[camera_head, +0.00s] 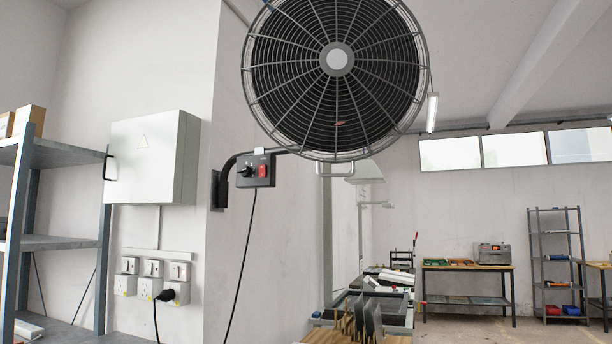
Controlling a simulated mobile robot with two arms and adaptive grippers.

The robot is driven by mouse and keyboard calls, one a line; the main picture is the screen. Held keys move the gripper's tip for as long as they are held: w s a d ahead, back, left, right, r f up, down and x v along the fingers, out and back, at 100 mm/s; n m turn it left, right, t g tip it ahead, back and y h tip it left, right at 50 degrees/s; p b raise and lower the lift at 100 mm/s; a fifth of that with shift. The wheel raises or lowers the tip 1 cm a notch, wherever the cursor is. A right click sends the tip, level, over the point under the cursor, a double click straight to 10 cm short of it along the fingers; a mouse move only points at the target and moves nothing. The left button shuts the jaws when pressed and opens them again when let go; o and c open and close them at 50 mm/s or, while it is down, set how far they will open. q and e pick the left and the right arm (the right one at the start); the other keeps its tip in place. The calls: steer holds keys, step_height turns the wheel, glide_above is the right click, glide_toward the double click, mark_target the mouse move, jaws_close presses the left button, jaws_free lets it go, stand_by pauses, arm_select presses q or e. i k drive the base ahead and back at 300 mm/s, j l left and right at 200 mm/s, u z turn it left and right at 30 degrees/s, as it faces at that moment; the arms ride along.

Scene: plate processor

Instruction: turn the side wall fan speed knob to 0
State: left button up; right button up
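The wall fan (384,62) is large, round and caged, and hangs at the top middle on a bracket from the side wall. Its dark control box (256,181) sits just below and left of the fan. A black knob (245,171) is on the left of the box's face, and a red switch (263,171) is on its right. The knob is too small for me to read its setting. Neither of my grippers shows in this view.
A white electrical cabinet (153,158) and sockets (151,281) are on the left wall. A metal shelf (50,243) stands at far left. A black cable (240,275) hangs from the control box. A bench with slotted racks (372,318) is at lower middle; workbenches stand behind.

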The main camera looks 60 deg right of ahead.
mark_target(245, 171)
steer(key=z, duration=1.55)
steer(key=i+j, duration=0.35)
steer(key=i, duration=0.15)
steer(key=u, duration=0.05)
